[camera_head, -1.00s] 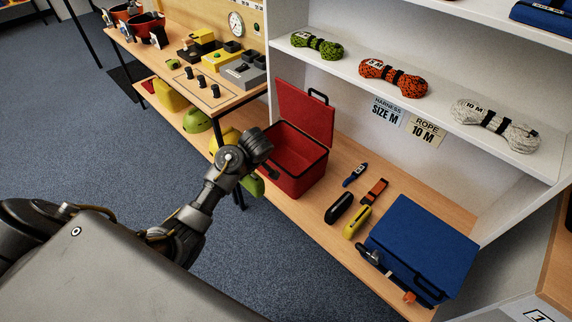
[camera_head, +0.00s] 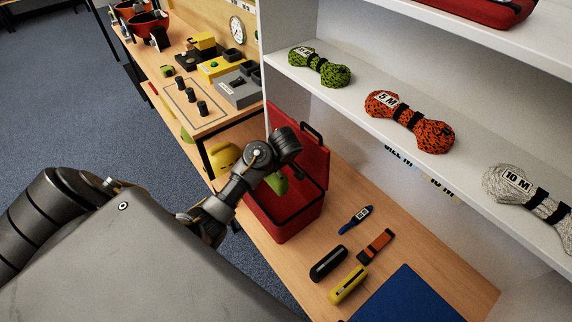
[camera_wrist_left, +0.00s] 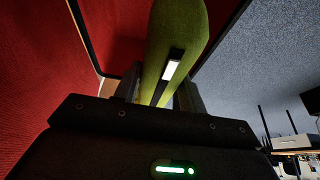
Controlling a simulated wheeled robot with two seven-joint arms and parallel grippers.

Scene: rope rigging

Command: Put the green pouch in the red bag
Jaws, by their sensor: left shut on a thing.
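The red bag (camera_head: 302,214) stands on the lower wooden shelf with its lid open. The green pouch (camera_head: 278,183) shows at the bag's opening in the head view, just below my left wrist. In the left wrist view the green pouch (camera_wrist_left: 178,35) sits between the fingers of my left gripper (camera_wrist_left: 160,92), which is shut on it. Red cloth of the bag (camera_wrist_left: 35,75) and its dark rim fill the left of that view. In the head view the fingers are hidden behind the wrist. How deep the pouch hangs is unclear. My right gripper is not in view.
A blue tool (camera_head: 355,219), an orange strap (camera_head: 375,246), a black case (camera_head: 328,263) and a yellow case (camera_head: 348,285) lie right of the bag. A blue box (camera_head: 408,298) is nearer. Rope coils lie on the shelf above. A yellow object (camera_head: 224,157) is left of the bag.

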